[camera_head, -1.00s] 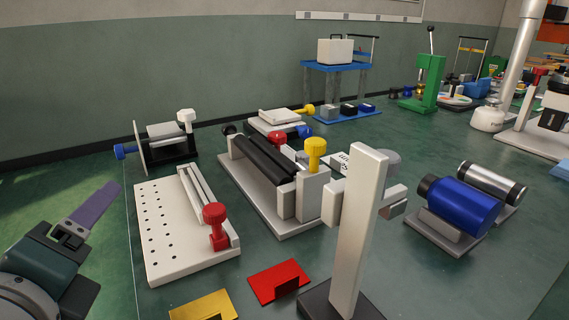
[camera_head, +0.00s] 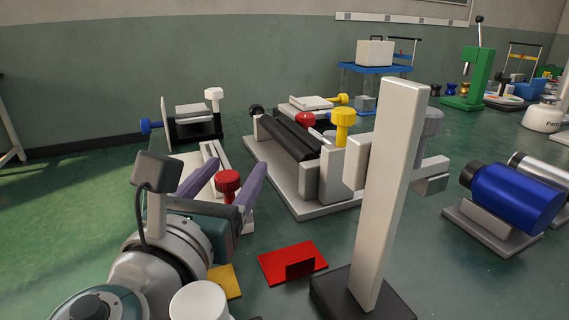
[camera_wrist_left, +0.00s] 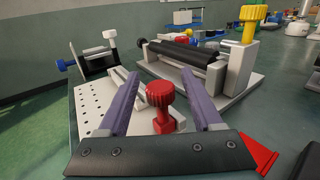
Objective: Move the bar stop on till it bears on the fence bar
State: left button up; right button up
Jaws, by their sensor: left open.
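A white perforated plate (camera_wrist_left: 88,103) carries pale parallel rails, seen best in the left wrist view. A red knob (camera_head: 228,183) on a red stem stands at the rails' near end; I take it for the bar stop. It also shows in the left wrist view (camera_wrist_left: 160,94). A pale rail (camera_wrist_left: 127,82) may be the fence bar, but I cannot tell for sure. My left gripper (camera_head: 222,178) is open, its purple fingers on either side of the red knob, with no clear contact. In the left wrist view the gripper (camera_wrist_left: 160,76) hides part of the plate. My right gripper is not in view.
A roller fixture (camera_head: 296,180) with a yellow knob stands right of the plate. A white post (camera_head: 386,200) on a dark base rises nearby. A blue cylinder (camera_head: 515,198) sits at right.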

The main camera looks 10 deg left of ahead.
pick_arm(q)
jog(key=shift+w, duration=1)
grip_shut()
dwell(0.8)
